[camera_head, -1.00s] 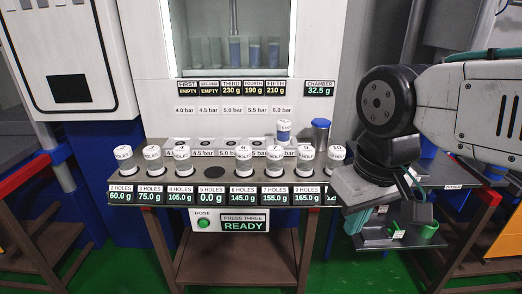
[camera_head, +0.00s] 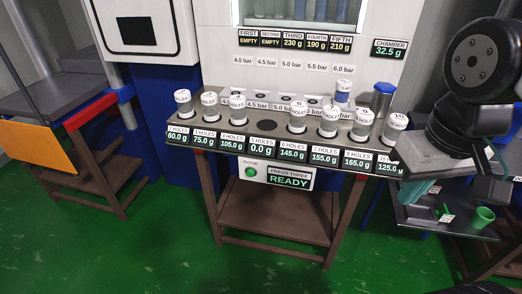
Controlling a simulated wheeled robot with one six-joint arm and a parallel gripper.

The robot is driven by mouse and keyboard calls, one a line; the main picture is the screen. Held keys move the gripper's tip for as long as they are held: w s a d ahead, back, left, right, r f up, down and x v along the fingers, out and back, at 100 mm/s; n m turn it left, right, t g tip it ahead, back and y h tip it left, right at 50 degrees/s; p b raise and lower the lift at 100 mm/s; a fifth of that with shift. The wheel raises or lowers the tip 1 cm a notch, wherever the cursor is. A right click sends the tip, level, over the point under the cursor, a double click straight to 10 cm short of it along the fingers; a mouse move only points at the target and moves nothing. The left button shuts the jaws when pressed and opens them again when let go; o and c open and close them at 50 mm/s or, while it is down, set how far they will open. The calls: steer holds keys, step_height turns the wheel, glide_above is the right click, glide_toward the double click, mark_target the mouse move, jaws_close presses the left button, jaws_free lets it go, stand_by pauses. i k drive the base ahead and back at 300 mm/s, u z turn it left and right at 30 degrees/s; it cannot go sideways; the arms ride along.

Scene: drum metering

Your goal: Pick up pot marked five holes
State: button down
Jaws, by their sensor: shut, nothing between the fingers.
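A row of white-lidded clear pots stands in the metering shelf (camera_head: 205,137). The place labelled 5 HOLES is an empty dark round seat (camera_head: 266,126), and its display (camera_head: 262,149) reads 0.0 g. My gripper (camera_head: 414,192) is at the right, with teal fingers pointing down, shut and empty. It is apart from the pots, to the right of the shelf.
A blue-topped metal cylinder (camera_head: 382,97) stands behind the right end of the row. A dose panel (camera_head: 278,174) reading READY hangs below the shelf front. A dark side tray (camera_head: 418,218) with a green cup (camera_head: 481,217) is at the right. Green floor in front is clear.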

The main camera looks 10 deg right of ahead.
mark_target(344, 87)
steer(key=u, duration=0.45)
steer(key=i, duration=1.1)
steer(key=z, duration=0.05)
